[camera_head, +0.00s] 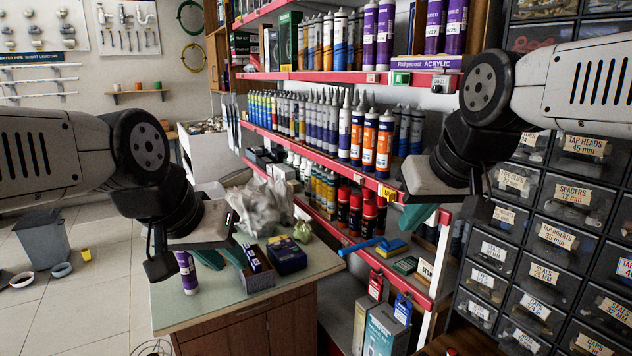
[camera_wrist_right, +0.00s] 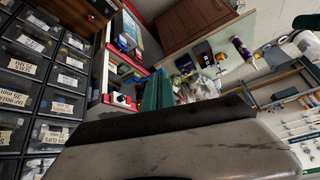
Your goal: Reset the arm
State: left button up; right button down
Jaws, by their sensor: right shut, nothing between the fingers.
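My left gripper (camera_head: 222,258) hangs over the wooden counter, its two teal fingers apart, with nothing seen between them. A purple tube (camera_head: 187,273) stands on the counter to its left, and a small open box (camera_head: 258,281) with purple items is to its right. My right gripper (camera_head: 416,216) is in front of the red-edged shelves, partly hidden behind its own wrist in the head view. In the right wrist view its teal fingers (camera_wrist_right: 158,90) are together and empty.
The counter (camera_head: 200,312) also bears a dark blue box (camera_head: 287,255) and a crumpled clear bag (camera_head: 262,208). Shelves of tubes and cans (camera_head: 300,135) stand behind my arms. Labelled drawers (camera_head: 560,236) are close on the right. The floor at left is mostly open, with a grey bin (camera_head: 45,245).

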jog(key=s+a+f+m, duration=0.1)
jog(key=s+f, duration=0.2)
jog(key=f, duration=0.2)
jog(key=shift+f, duration=0.3)
dwell(1.8)
